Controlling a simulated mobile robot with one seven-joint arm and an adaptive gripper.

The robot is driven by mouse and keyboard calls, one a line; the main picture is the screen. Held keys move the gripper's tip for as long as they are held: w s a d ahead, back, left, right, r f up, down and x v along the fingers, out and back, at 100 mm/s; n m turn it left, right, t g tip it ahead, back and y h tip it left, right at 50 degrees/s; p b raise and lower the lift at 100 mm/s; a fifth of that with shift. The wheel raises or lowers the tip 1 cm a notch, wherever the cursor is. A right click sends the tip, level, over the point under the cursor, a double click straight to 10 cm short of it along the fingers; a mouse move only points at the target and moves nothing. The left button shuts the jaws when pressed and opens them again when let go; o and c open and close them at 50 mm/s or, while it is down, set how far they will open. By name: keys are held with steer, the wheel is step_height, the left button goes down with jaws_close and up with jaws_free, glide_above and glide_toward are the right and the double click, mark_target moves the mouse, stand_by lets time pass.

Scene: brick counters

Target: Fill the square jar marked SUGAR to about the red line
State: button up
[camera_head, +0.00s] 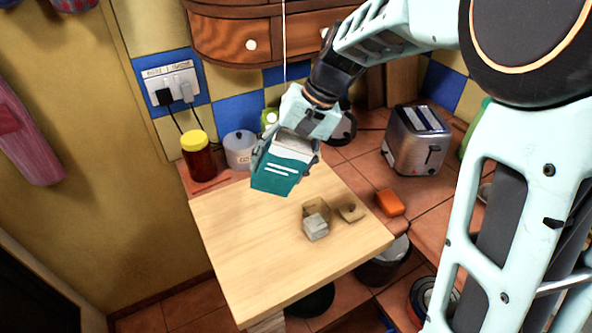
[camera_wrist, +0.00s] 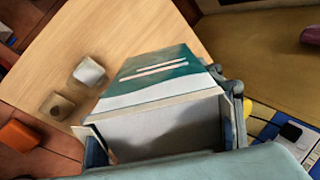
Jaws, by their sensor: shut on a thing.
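My gripper (camera_head: 288,157) is shut on a teal and white carton (camera_head: 274,178) and holds it above the back part of the wooden tabletop. In the wrist view the carton (camera_wrist: 165,75) fills the middle, with its pale end towards the camera and a flap at the left. A small pale, squarish thing (camera_head: 315,227) stands on the table, right of and nearer than the carton; it also shows in the wrist view (camera_wrist: 89,72). It may be the square jar, but no SUGAR mark or red line is readable. No pouring stream is visible.
A tan square piece with a knob (camera_head: 351,212) lies beside the pale thing. An orange block (camera_head: 390,203) lies to the right. A yellow-lidded jar (camera_head: 198,157) and a clear canister (camera_head: 239,150) stand behind, a toaster (camera_head: 416,140) at right. The table's front left (camera_head: 240,245) is clear.

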steer(key=shift+w, duration=0.15)
steer(key=shift+a+f+y+b, duration=0.15)
steer(key=shift+f+y+b, duration=0.15)
steer(key=shift+b, duration=0.5)
steer(key=f+y+b, duration=0.1)
steer(key=b, duration=0.2)
steer(key=f+y+b, duration=0.1)
steer(key=y+b, duration=0.1)
steer(key=b, duration=0.1)
steer(key=shift+a+f+g+b, duration=0.25)
steer(key=shift+a+g+b, duration=0.05)
steer(key=shift+a+b, duration=0.1)
steer(key=y+b, duration=0.2)
steer(key=b, duration=0.1)
steer(key=shift+f, duration=0.25)
steer(key=shift+r+y+b, duration=0.15)
steer(key=shift+y+b, duration=0.15)
steer(key=shift+y, duration=0.1)
steer(key=shift+s+a, duration=0.1)
steer(key=shift+s, duration=0.1)
